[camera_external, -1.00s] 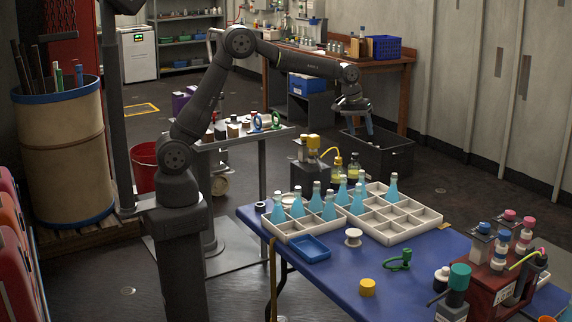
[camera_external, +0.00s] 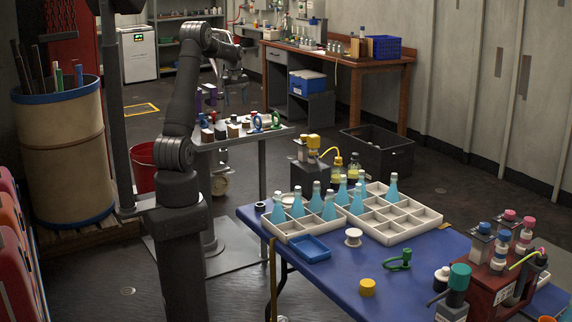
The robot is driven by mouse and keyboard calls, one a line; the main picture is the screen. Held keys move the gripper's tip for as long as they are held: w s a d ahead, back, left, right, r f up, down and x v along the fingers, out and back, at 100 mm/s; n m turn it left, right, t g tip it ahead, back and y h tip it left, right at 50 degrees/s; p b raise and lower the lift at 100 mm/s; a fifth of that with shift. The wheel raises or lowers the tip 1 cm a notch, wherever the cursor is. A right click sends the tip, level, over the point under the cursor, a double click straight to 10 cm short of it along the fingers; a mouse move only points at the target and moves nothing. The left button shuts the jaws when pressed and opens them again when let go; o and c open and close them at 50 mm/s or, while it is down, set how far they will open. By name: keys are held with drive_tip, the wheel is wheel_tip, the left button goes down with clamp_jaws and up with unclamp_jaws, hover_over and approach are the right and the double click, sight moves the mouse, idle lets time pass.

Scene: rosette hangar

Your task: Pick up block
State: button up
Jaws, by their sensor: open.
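My gripper (camera_external: 235,97) hangs above the small grey side table, fingers pointing down and spread apart. Nothing shows between the fingers. Several small items stand on the side table (camera_external: 274,136) below it. Among them, a small brown block (camera_external: 232,131) sits near the front edge, and dark blocks (camera_external: 220,130) stand to its left. They are small in this view, and I cannot tell which is the task's block. The gripper is apart from them.
A blue ring-shaped clamp (camera_external: 257,122) and a green one (camera_external: 275,120) stand at the side table's right end. A blue table (camera_external: 330,283) in front holds white divided trays (camera_external: 413,228) with blue flasks. A black crate (camera_external: 385,158) stands on the floor behind.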

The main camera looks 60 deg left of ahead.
sight(207, 131)
drive_tip(key=s+a+n, duration=0.3)
drive_tip(key=s+a, duration=0.5)
drive_tip(key=s, duration=0.3)
drive_tip(key=shift+g, duration=0.3)
wheel_tip(207, 131, down, 17)
drive_tip(key=shift+s+f, duration=0.1)
drive_tip(key=shift+f, duration=0.1)
drive_tip(key=c, duration=1.1)
